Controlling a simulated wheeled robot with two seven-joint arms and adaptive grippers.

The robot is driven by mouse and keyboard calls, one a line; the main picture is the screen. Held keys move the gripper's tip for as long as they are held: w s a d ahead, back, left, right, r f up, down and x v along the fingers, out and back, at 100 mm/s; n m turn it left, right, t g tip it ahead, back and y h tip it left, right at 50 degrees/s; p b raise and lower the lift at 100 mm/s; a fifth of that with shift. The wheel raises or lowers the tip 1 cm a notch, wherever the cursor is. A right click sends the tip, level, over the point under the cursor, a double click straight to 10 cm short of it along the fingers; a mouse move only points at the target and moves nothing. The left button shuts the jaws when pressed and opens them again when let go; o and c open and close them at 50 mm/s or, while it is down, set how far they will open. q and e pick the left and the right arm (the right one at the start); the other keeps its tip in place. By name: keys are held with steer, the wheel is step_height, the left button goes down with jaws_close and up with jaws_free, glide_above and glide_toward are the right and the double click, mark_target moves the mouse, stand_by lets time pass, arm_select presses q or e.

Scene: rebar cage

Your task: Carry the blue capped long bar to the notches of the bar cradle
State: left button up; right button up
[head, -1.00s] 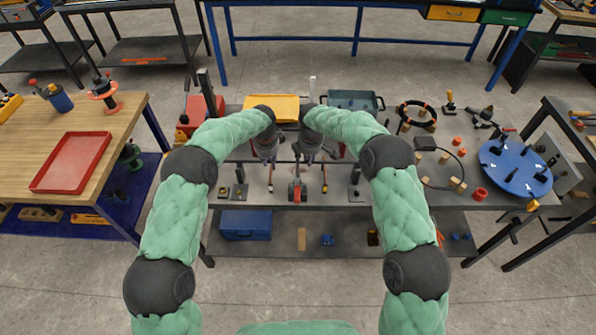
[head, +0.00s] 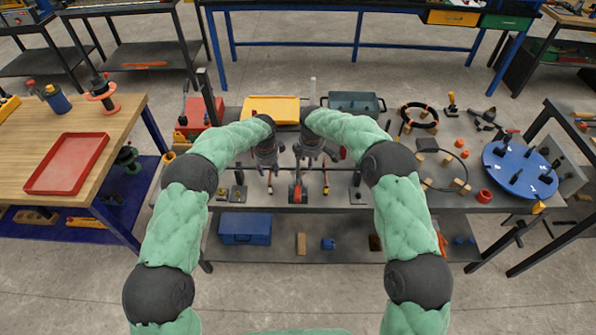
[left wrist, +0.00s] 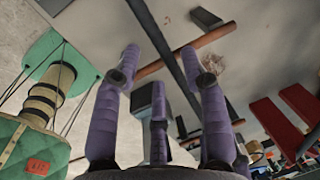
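A long thin bar (head: 290,168) lies crosswise near the front of the middle table in the head view. Its blue caps are too small to make out. Small dark stands (head: 238,193) and (head: 357,192) sit near its two ends; I cannot tell whether they are the bar cradle, and no notches show. My left gripper (head: 267,163) points down over the left half of the bar. In the left wrist view its purple fingers (left wrist: 160,62) are spread, with a brown rod (left wrist: 216,35) crossing behind the tips. My right gripper (head: 314,157) is beside it, its fingers unclear.
A red-handled tool (head: 297,190) lies at the table's front. A yellow tray (head: 270,108) and a grey bin (head: 356,102) stand behind the grippers. A blue disc (head: 516,168) is at the right. A wooden table with a red tray (head: 67,163) stands left.

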arm_select(q)
steer(key=shift+r, duration=0.55)
arm_select(e)
steer(key=s+f, duration=0.2)
steer(key=f, duration=0.1)
steer(key=shift+g, duration=0.3)
steer(key=shift+r, duration=0.1)
arm_select(q)
step_height(320, 180, up, 7)
steer(key=s, duration=0.1)
arm_select(e)
step_height(320, 180, up, 11)
arm_select(q)
steer(key=shift+s, duration=0.1)
arm_select(e)
steer(key=shift+w, duration=0.1)
